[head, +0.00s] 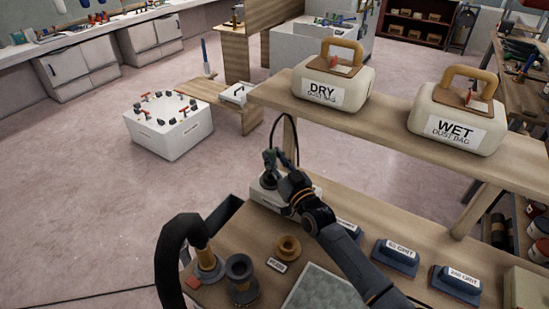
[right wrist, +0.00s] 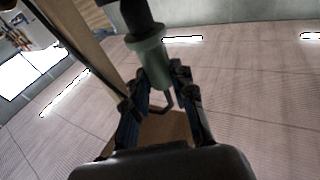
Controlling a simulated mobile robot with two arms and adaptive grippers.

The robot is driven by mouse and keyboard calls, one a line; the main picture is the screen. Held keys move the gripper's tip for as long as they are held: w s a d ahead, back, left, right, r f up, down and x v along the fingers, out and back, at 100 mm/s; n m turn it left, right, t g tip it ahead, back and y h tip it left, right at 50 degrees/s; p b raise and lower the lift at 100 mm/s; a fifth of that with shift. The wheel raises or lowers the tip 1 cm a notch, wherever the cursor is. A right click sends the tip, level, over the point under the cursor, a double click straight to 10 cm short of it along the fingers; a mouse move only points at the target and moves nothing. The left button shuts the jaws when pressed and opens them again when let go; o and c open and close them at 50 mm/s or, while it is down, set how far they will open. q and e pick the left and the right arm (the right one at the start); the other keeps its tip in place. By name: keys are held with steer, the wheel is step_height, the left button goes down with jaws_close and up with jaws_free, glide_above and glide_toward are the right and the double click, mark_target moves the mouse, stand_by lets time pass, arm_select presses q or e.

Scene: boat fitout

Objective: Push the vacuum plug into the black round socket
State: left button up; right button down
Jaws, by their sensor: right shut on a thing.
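My right gripper (head: 274,164) reaches over the workbench and is shut on the vacuum plug, a grey-green cylinder (right wrist: 152,65) with a thick black end. The gripper also shows in the right wrist view (right wrist: 160,80), its fingers on both sides of the plug. A black cable (head: 285,119) loops up above the gripper. Beneath the gripper is a low white box (head: 259,194) with a dark round part on top (head: 268,182), which looks like the black socket. The gripper hides much of it, so I cannot tell whether the plug touches it. My left gripper is not in view.
A black hose (head: 172,262) curves onto the workbench (head: 232,236) near a dark round fitting (head: 239,268) and a wooden ring (head: 287,247). Sanding blocks (head: 395,257) lie at right. A raised shelf (head: 400,128) behind holds the DRY (head: 335,85) and WET (head: 458,117) dust bags.

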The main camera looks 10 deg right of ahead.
steer(key=shift+f+b, duration=1.25)
steer(key=shift+f, duration=0.25)
steer(key=shift+s+f, duration=0.1)
steer(key=shift+f, duration=0.2)
steer(key=shift+a+f, duration=0.1)
steer(key=shift+f, duration=0.15)
steer(key=c, duration=1.2)
jaws_free()
steer(key=shift+o, duration=0.8)
steer(key=shift+r, duration=0.25)
